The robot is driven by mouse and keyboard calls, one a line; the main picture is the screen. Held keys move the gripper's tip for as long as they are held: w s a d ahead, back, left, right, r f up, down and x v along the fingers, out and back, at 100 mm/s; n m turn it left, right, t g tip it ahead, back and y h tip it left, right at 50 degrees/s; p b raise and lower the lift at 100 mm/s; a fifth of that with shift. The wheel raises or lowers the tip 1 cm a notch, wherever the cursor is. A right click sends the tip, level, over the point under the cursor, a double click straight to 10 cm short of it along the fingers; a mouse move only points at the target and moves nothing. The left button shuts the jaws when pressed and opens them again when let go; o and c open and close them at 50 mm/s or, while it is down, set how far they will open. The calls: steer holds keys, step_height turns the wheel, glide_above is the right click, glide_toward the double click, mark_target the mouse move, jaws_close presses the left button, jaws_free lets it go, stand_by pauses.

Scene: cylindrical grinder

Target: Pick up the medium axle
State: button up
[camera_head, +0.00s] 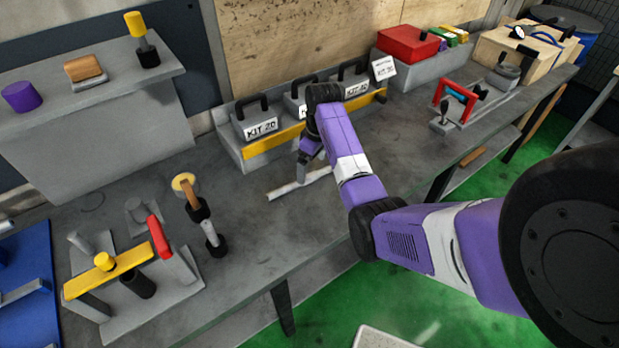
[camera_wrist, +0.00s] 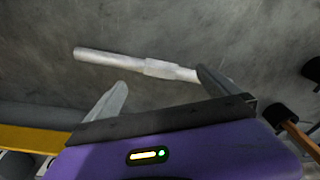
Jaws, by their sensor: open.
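A pale grey stepped axle (camera_head: 299,184) lies on the grey bench top, near the middle of the head view. It also shows in the wrist view (camera_wrist: 135,61), lying slantwise with a thicker middle part. My gripper (camera_head: 301,178) is just above the axle in the head view. In the wrist view my gripper (camera_wrist: 160,86) has its two fingers wide apart with nothing between them. One fingertip overlaps the axle's right end in that view. I cannot tell whether it touches. No size label shows on the axle.
A grey rack with KIT boxes (camera_head: 259,122) and a yellow strip (camera_head: 273,137) stands behind the axle. A tool with black parts (camera_head: 212,235) stands to the left, beside a fixture with a yellow bar (camera_head: 107,270). Bare bench (camera_head: 285,232) lies in front of the axle.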

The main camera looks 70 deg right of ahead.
mark_target(309, 175)
steer(key=shift+w+f+p, duration=0.2)
steer(key=shift+f+p, duration=0.1)
steer(key=shift+f, duration=1.05)
steer(key=shift+w+f+p, duration=0.15)
steer(key=shift+f+p, duration=0.1)
steer(key=shift+f, duration=1.05)
jaws_close()
steer(key=shift+w+d+r, duration=0.1)
steer(key=shift+r, duration=0.1)
